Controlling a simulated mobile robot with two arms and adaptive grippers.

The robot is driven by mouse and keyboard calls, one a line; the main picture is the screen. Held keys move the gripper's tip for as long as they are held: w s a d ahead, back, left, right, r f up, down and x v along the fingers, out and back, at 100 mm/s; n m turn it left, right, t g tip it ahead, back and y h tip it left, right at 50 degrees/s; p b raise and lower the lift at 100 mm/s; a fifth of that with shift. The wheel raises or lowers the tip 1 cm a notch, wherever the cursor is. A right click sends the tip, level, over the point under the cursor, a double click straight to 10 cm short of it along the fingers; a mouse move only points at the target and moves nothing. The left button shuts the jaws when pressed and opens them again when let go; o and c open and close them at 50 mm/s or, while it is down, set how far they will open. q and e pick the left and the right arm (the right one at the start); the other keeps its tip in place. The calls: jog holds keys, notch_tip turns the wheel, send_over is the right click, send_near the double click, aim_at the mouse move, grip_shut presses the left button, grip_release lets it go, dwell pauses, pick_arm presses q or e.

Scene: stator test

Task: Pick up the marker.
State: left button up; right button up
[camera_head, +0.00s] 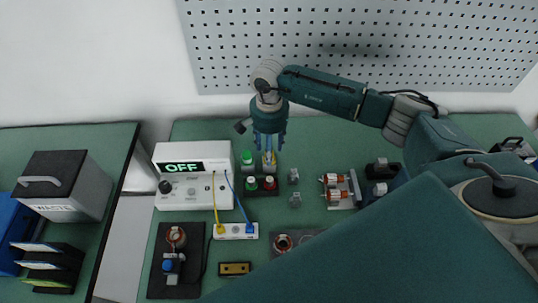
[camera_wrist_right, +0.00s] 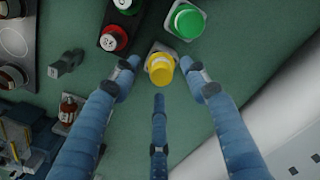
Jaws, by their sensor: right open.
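A yellow-topped round thing (camera_wrist_right: 160,68) stands on a pale base in the right wrist view; it may be the marker, but I cannot tell for sure. In the head view a narrow yellow piece (camera_head: 269,158) shows just below my right gripper (camera_head: 268,146). My right gripper's blue fingers are spread and point down at it. In the right wrist view the fingertips (camera_wrist_right: 160,78) lie around the yellow top, with visible gaps to it. Nothing is held. My left gripper is not in view.
A green button (camera_head: 248,157) and a block with red and green knobs (camera_head: 262,184) stand close by. A white box reading OFF (camera_head: 192,188) is at left, with cables to a socket strip (camera_head: 235,231). A motor-like fixture (camera_head: 340,190) stands at right. A perforated wall panel is behind.

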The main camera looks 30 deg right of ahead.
jog(key=shift+f+p, duration=0.35)
jog(key=shift+f, duration=1.1)
grip_shut()
